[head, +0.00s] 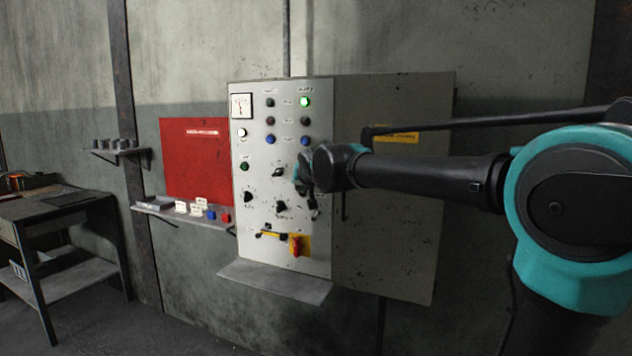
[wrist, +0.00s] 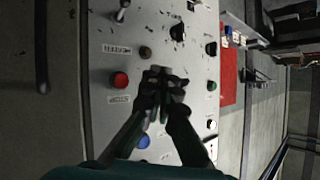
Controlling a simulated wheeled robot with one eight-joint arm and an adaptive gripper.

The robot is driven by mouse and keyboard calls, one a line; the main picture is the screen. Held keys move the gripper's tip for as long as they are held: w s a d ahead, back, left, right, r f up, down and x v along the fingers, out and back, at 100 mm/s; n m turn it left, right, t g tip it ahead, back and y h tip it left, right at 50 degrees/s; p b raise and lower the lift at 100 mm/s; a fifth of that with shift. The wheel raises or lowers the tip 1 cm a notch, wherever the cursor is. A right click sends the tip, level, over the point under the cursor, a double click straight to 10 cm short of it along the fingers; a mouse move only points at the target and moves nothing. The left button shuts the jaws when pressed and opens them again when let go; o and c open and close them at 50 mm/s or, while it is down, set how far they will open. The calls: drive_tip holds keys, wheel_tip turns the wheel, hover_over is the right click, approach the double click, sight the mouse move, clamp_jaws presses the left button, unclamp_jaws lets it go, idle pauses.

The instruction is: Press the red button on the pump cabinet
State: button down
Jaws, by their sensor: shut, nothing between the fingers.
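The pump cabinet (head: 284,225) is a pale grey panel of lamps, buttons and knobs on the wall. The red button (wrist: 120,80) shows in the wrist view, left of my fingertips, with a label on either side. In the head view my gripper and wrist hide its place.
A dark brownish button (wrist: 145,52) and a blue one (wrist: 143,141) are near the red button. A green button (head: 244,166) and a red-and-yellow rotary switch (head: 297,245) are on the same panel. A ledge (head: 274,281) juts out below. A workbench (head: 60,215) stands left.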

drive_tip(key=w+d, duration=0.2)
drive_tip(key=w, duration=0.5)
drive_tip(key=shift+w+d, duration=0.4)
drive_tip(key=shift+w, duration=0.15)
idle(1.1)
drive_tip(key=shift+w+d, duration=0.15)
drive_tip(key=shift+w, duration=0.1)
drive_tip(key=shift+w+d, duration=0.15)
drive_tip(key=shift+w, duration=0.25)
idle(0.8)
drive_tip(key=shift+s, duration=0.1)
drive_tip(key=shift+s+a, duration=0.3)
drive_tip(key=shift+s, duration=0.4)
drive_tip(key=s, duration=0.1)
drive_tip(key=s+a, duration=0.1)
drive_tip(key=s, duration=0.2)
drive_tip(key=shift+s+a, duration=0.35)
drive_tip(key=shift+s, duration=0.05)
